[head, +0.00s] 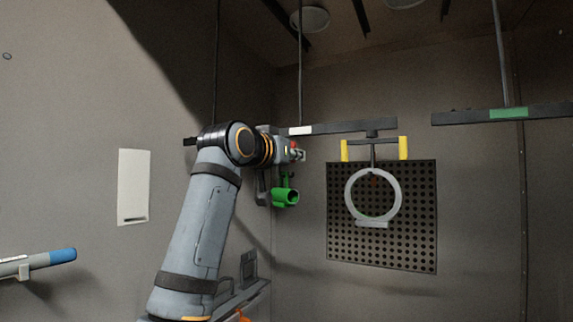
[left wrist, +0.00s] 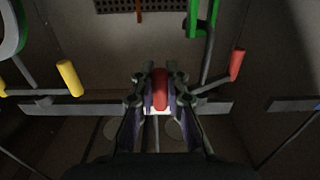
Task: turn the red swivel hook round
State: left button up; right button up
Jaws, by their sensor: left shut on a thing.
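The red swivel hook has two red end grips. One red grip (left wrist: 159,84) is between the closed fingers of my left gripper (head: 292,150) in the left wrist view. The other red grip (left wrist: 237,65) stands free to the right, joined to a grey arm. In the head view the hook is mostly hidden behind my left gripper, with a little red showing. A green part (head: 286,197) with a round open end hangs just below; it also shows in the left wrist view (left wrist: 192,18). My right gripper is in neither view.
A dark overhead bar (head: 350,127) carries a hook with yellow grips (head: 403,148) to the right, and a grey ring (head: 397,205) hangs there before a perforated panel (head: 420,245). Another bar (head: 470,117) is further right. A white panel (head: 133,187) is on the left wall.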

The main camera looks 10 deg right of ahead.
pick_arm(q)
jog(key=shift+w+d, duration=0.2)
jog(key=shift+d, duration=0.2)
jog(key=shift+x, duration=0.85)
jog(key=o, duration=0.8)
jog(key=shift+s, duration=0.15)
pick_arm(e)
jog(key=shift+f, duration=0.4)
pick_arm(q)
jog(key=b+v, duration=0.7)
jog(key=v, duration=0.2)
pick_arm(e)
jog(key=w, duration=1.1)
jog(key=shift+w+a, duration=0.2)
